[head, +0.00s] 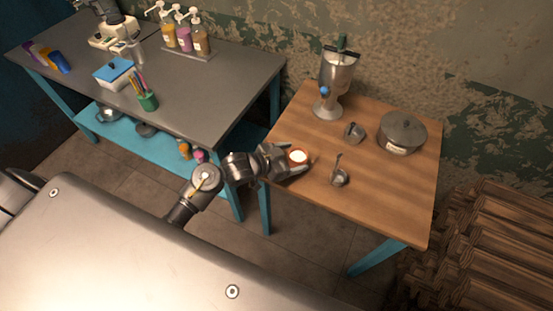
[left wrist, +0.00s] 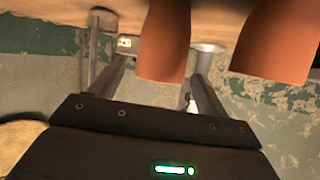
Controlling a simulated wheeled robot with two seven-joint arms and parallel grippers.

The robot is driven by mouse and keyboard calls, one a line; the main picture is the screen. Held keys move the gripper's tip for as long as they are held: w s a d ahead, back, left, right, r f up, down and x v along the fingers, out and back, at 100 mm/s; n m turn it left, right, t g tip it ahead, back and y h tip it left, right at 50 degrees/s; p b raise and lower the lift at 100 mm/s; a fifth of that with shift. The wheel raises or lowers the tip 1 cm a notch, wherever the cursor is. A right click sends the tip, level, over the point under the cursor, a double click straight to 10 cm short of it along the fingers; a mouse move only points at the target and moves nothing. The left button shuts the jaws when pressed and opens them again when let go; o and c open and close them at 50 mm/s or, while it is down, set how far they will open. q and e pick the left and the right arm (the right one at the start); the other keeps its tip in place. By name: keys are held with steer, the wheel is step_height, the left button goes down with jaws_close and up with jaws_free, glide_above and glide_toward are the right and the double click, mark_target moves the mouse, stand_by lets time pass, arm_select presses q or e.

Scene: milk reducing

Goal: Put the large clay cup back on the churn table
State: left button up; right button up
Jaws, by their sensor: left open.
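A clay cup (head: 298,157) with white contents stands at the left edge of the wooden churn table (head: 390,205). My left gripper (head: 297,163) is open, with its fingers at this cup; contact cannot be told. In the left wrist view, an orange-brown clay cup (left wrist: 163,45) shows between the open fingers (left wrist: 160,85). Another orange-brown clay shape (left wrist: 270,42) shows to its right, partly cut off by the frame. I cannot match it to a separate cup in the head view, nor tell which cup is the large one. My right gripper is not in view.
A grey-topped table (head: 215,75) with bottles and boxes is at the left. Wooden slats (head: 500,235) lie at the right. The table's front right is clear.

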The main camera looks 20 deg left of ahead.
arm_select(q)
steer(key=v, duration=1)
steer(key=shift+b, duration=0.35)
steer(key=shift+r, duration=0.1)
steer(key=s+a+f+n+g+y, duration=0.2)
steer(key=s+f+n+g+y, duration=0.15)
steer(key=s, duration=0.65)
steer(key=s+a+f+n+g+y, duration=0.2)
steer(key=s+f+g+y, duration=0.25)
steer(key=s, duration=0.65)
step_height(320, 180, down, 27)
steer(key=s+b, duration=0.1)
steer(key=s+a+f+g+b, duration=0.1)
steer(key=s+a+f+g, duration=0.1)
steer(key=s+f, duration=1.4)
steer(key=shift+s+a, duration=0.2)
steer(key=shift+a, duration=0.25)
